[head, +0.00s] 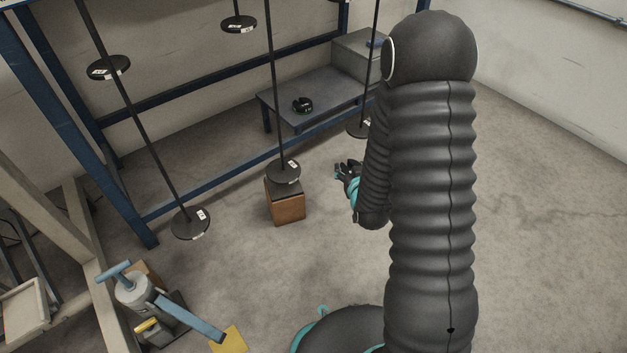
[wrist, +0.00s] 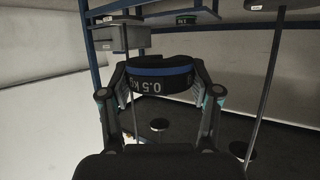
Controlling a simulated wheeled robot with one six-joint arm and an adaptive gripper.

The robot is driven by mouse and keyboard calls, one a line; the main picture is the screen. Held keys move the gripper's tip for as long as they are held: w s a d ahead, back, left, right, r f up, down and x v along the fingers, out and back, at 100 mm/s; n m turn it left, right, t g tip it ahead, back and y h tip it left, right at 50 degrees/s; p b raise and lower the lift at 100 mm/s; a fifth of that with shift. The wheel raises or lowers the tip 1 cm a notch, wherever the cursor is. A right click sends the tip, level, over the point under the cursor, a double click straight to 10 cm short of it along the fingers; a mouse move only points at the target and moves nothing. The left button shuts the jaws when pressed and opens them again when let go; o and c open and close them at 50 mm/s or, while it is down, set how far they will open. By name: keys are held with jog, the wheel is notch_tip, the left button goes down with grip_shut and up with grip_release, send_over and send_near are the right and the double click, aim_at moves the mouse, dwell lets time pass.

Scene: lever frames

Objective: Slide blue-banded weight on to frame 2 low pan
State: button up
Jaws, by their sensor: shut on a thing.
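The blue-banded weight, a dark piece marked 0.5 KG (wrist: 160,82), is between the fingers of my gripper (wrist: 160,92) in the wrist view. Its lettering appears upside down. In the head view my gripper (head: 342,172) is small, right of the middle hanging pan (head: 284,171) and apart from it; the weight is hard to make out there. Other dark pans hang on rods: low left (head: 190,222), high left (head: 108,67), top middle (head: 238,24), and right (head: 360,127), partly behind my arm. Their labels are too small to read, so I cannot tell which is the frame 2 low pan.
A wooden block (head: 286,207) stands under the middle pan. A grey bench (head: 330,92) bears a dark weight (head: 302,105) and a grey box (head: 358,58). Blue posts and rails stand behind. A pump-like device (head: 135,290) stands lower left. Floor right of my arm is clear.

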aim_at(286, 170)
jog(key=w+a+n+y, duration=0.2)
jog(key=w+a+n+g+y, duration=0.1)
jog(key=w+a+y, duration=0.1)
jog(key=w+a+f+n+y, duration=0.1)
jog(key=w+a+n+y, duration=0.1)
jog(key=a, duration=0.1)
jog(key=shift+w+a+f+n+g+p, duration=0.1)
jog(key=shift+w+n+g+p, duration=0.2)
jog(key=shift+w+g+p, duration=0.1)
jog(key=shift+w+a+f+n+g+y, duration=0.3)
jog(key=shift+a+f+n+g+y, duration=0.55)
jog(key=shift+a, duration=0.3)
jog(key=shift+w+a+f+n+g+y, duration=0.25)
jog(key=shift+a+f+n+g+y, duration=0.35)
jog(key=shift+a+n+y, duration=0.45)
jog(key=shift+w+a+f+n+g+y, duration=0.3)
jog(key=shift+a+f+n+g+y, duration=0.5)
jog(key=shift+a, duration=0.45)
jog(key=shift+w+a+r, duration=0.1)
jog(key=shift+a, duration=1.05)
jog(key=shift+w+a+r, duration=0.1)
jog(key=shift+a, duration=1.05)
jog(key=shift+f+b, duration=0.5)
jog(key=o, duration=1.5)
jog(key=shift+c, duration=0.2)
